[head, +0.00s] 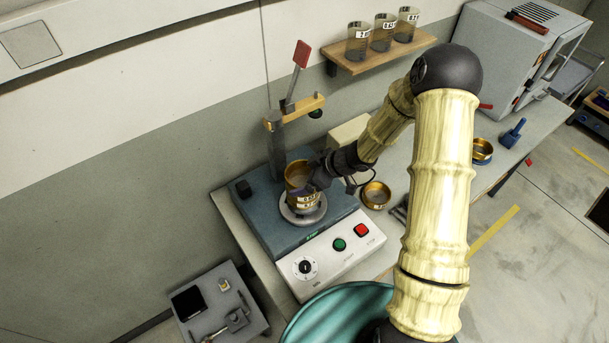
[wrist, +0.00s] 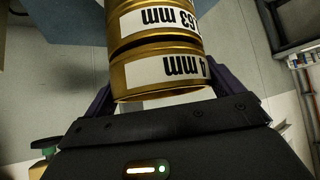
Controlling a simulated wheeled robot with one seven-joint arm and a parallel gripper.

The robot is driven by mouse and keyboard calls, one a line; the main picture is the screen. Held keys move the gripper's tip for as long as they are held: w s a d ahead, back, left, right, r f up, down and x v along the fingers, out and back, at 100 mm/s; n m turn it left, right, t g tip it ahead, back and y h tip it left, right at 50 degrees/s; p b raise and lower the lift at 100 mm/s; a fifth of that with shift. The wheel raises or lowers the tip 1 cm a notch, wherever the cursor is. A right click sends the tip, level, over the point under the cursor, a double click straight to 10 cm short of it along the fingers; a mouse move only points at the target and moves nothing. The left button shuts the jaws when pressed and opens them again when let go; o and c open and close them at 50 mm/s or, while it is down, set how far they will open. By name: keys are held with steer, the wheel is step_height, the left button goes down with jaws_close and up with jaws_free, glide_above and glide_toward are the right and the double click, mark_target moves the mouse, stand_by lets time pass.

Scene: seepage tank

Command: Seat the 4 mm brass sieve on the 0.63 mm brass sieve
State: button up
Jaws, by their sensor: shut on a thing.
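The 4 mm brass sieve (wrist: 165,70) is between my gripper's fingers in the wrist view, its label upside down. The 0.63 mm brass sieve (wrist: 155,22) is directly against or very close to it, with a narrow dark line between their rims. In the head view the 4 mm sieve (head: 297,171) is on top and the 0.63 mm sieve (head: 308,201) is below, on the round plate (head: 303,217) of the shaker. My gripper (head: 313,177) is shut on the 4 mm sieve from the right. I cannot tell whether the rims fully mate.
The clamp post (head: 276,150) with a red-handled lever (head: 301,55) rises behind the stack. Another brass sieve (head: 376,195) stands right of the shaker, and one more (head: 482,151) farther right. Labelled jars (head: 383,33) stand on the wall shelf (head: 375,56).

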steer(key=shift+r+p, duration=0.55)
steer(key=shift+p, duration=0.2)
steer(key=shift+p, duration=0.4)
stand_by(0.9)
steer(key=shift+s+f+b, duration=0.1)
steer(key=shift+f+b, duration=0.35)
steer(key=shift+f, duration=0.2)
stand_by(0.4)
steer(key=shift+r, duration=0.1)
steer(key=shift+r+p, duration=0.35)
steer(key=shift+p, duration=0.25)
steer(key=shift+r, duration=0.15)
steer(key=shift+p, duration=0.65)
stand_by(0.6)
steer(key=shift+f+b, duration=0.4)
steer(key=shift+f, duration=0.2)
steer(key=shift+r+p, duration=0.25)
steer(key=shift+p, duration=0.1)
